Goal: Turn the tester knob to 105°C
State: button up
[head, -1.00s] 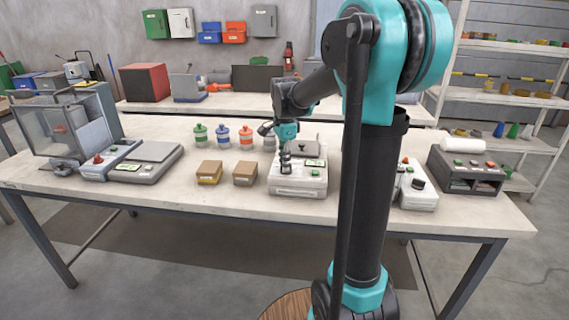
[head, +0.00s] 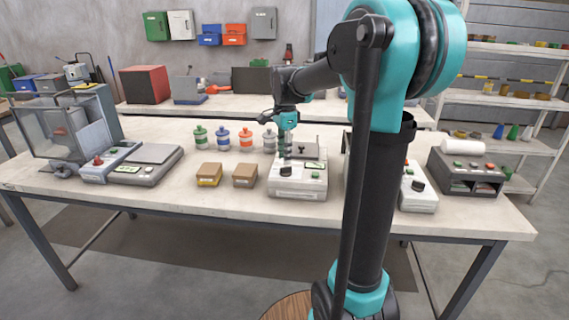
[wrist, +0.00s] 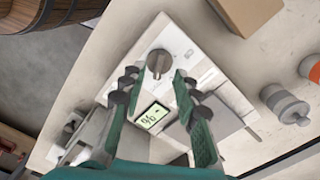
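The tester is a white box (head: 298,188) near the table's front edge, with a display, a green button and a dark knob (head: 286,171). In the wrist view the round grey knob (wrist: 159,63) lies in line with the gap between my fingers. The knob's bar points roughly along the finger direction. My gripper (head: 286,156) is above the knob, pointing down, and looks apart from it. In the wrist view my gripper (wrist: 156,76) is open and empty. The tester's lit display (wrist: 152,115) is too small to read with certainty.
A white unit with a black knob (head: 418,187) and a dark unit (head: 466,171) stand to the right. A scale (head: 147,165) is at left.

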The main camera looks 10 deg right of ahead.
aim_at(285, 167)
notch_tip(285, 167, up, 8)
jog(key=shift+f, duration=0.15)
dwell(0.4)
